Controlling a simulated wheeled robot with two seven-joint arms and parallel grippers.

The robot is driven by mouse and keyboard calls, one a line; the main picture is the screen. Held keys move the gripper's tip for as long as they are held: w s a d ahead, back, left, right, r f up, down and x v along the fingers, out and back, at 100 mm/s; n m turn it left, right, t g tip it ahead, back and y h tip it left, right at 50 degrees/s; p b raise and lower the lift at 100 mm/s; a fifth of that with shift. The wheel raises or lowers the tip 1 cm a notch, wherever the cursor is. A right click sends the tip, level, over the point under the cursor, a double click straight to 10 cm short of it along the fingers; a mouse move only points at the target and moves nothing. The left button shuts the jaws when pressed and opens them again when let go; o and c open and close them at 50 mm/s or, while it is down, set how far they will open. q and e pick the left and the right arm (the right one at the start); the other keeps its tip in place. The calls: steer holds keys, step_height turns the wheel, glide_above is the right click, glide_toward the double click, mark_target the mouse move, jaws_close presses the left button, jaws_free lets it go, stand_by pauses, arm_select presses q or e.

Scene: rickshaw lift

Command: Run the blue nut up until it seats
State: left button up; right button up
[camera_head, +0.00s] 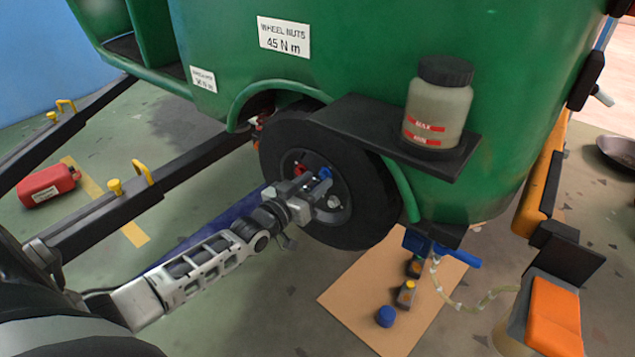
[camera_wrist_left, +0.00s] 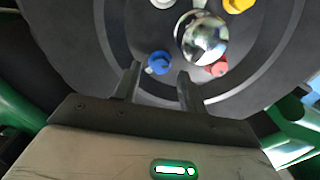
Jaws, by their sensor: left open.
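The blue nut (camera_head: 325,173) sits on the wheel (camera_head: 276,143) of the green rickshaw. In the left wrist view the blue nut (camera_wrist_left: 159,62) is near the chrome hub cap (camera_wrist_left: 203,38), with a red nut (camera_wrist_left: 217,69) and a yellow nut (camera_wrist_left: 238,5) around the same hub. My left gripper (camera_head: 316,184) is at the wheel face, close to the blue nut. In the left wrist view its two fingers (camera_wrist_left: 160,69) are apart, and the blue nut shows between their tips; I cannot tell whether they touch it. How far the nut is threaded is unclear. My right gripper is not in view.
A black shelf (camera_head: 350,118) with a capped bottle (camera_head: 436,110) juts out above the wheel. A cardboard sheet (camera_head: 355,292) with small bottles and a blue cap (camera_head: 386,317) lies below.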

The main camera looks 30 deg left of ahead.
arm_select(q)
steer(key=shift+w+d, duration=0.1)
steer(key=shift+w, duration=0.8)
steer(key=shift+c, duration=0.3)
jaws_close()
steer(key=shift+m, duration=0.4)
